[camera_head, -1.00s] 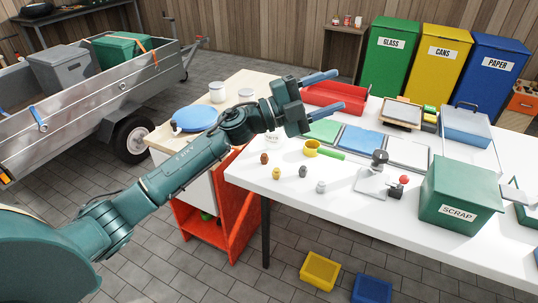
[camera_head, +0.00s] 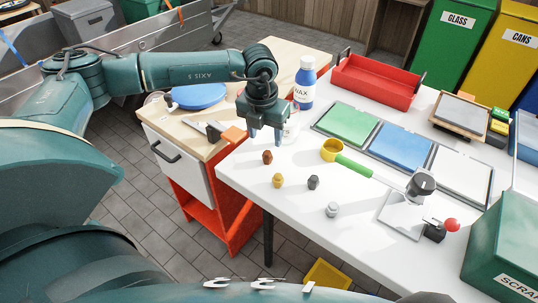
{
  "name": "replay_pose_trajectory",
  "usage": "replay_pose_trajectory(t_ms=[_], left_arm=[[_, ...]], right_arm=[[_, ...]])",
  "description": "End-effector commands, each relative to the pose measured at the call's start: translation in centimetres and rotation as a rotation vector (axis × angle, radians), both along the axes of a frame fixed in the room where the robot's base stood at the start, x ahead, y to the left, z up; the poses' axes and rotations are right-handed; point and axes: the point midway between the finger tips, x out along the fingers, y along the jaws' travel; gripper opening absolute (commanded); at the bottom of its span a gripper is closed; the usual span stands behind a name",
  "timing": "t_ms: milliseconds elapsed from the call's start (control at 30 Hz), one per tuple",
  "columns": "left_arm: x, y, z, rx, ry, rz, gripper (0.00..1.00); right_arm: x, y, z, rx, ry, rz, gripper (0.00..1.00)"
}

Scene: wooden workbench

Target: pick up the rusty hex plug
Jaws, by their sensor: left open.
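The rusty hex plug (camera_head: 267,157) is a small reddish-brown piece on the white bench top (camera_head: 300,235), near its left corner. My left gripper (camera_head: 265,137) points down with its bluish fingers apart and empty. In the picture its fingertips are just above and behind the plug; I cannot tell the exact height gap. A brass-coloured plug (camera_head: 278,180), a dark grey plug (camera_head: 313,182) and a light grey plug (camera_head: 332,209) stand nearby. My right gripper is out of view.
A yellow scoop with a green handle (camera_head: 353,166) lies right of the plugs. Green (camera_head: 348,127), blue and white mats lie further right, near a red-knobbed device (camera_head: 436,229).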

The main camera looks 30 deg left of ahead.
Motion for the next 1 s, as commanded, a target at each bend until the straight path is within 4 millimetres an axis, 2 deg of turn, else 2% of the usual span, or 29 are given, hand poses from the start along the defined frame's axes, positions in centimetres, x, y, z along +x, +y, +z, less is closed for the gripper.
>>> replay_pose_trajectory(t_ms=[100,333,600,900,1000], left_arm=[[0.2,-0.1,-1.8,-0.001,0.0,-0.001,0.52],[0.4,0.0,-3.4,-0.002,0.002,-0.001,0.52],[0.9,0.1,-7.2,-0.003,0.0,-0.001,0.52],[0.9,0.1,-7.8,-0.003,-0.001,-0.001,0.52],[0.9,0.1,-7.8,-0.003,-0.001,-0.001,0.45]], right_arm=[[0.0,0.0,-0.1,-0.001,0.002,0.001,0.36],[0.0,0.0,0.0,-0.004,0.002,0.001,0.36],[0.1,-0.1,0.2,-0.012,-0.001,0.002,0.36],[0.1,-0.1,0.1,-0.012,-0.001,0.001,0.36],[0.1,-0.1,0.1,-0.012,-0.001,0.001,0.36]])
